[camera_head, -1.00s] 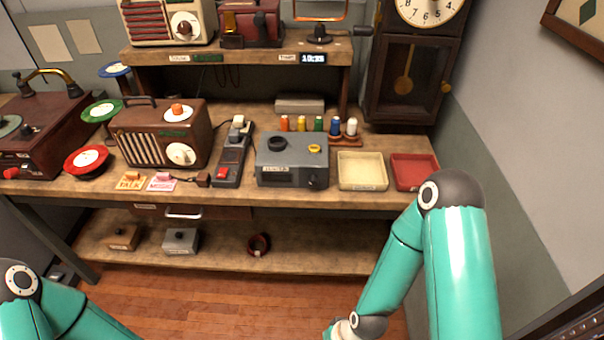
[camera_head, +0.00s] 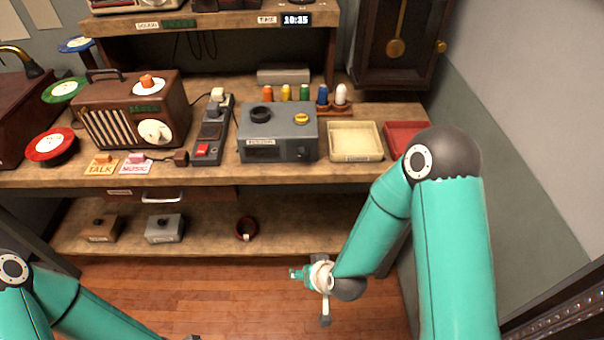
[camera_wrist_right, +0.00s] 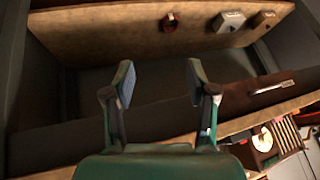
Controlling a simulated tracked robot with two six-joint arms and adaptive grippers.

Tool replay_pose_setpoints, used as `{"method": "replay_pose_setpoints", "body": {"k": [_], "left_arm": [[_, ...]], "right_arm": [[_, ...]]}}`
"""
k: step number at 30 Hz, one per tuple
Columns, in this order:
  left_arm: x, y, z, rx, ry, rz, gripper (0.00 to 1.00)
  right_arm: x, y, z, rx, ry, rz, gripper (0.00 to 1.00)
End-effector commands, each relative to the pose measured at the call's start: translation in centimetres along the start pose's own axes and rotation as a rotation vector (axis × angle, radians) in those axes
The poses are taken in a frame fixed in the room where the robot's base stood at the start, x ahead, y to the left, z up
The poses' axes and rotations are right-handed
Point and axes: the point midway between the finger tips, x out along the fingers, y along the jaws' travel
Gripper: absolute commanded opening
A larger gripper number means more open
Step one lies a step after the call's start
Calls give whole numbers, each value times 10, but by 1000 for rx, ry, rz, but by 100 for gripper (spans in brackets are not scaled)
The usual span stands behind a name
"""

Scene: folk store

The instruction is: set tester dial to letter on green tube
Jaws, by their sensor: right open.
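The grey tester box (camera_head: 278,140) stands on the bench, with a black ring and a yellow ring on its top. Its dark front face carries a label and, at the right, a dark knob; the setting is too small to read. The green tube (camera_head: 304,93) stands behind the tester in a row with orange, yellow, blue and white ones; no letter is legible. My right gripper (camera_head: 303,273) is low in front of the bench, well away from the tester. In the right wrist view its fingers (camera_wrist_right: 160,84) are apart with nothing between them.
A cream tray (camera_head: 370,156) and a red tray (camera_head: 401,149) sit right of the tester. A power strip (camera_head: 210,140) and a brown radio (camera_head: 120,120) stand left.

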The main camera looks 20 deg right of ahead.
Motion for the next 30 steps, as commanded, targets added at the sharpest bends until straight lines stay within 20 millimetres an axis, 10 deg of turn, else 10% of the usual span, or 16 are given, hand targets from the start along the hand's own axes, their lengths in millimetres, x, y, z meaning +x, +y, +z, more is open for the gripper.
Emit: {"method": "replay_pose_setpoints", "body": {"k": [4, 12, 19, 30], "left_arm": [[74, -27, 0, 0, 0, 0, 40], [141, -51, -1, 0, 0, 0, 40], [152, -55, -1, 0, 0, 0, 40], [143, -52, -1, 0, 1, 0, 40]], "right_arm": [[15, -12, -65, -85, 394, 68, 57], [-55, -26, -130, -124, 917, 232, 57], [-88, -25, -142, -113, 1057, 303, 57], [-67, -13, -190, -109, 1060, 311, 57]]}}
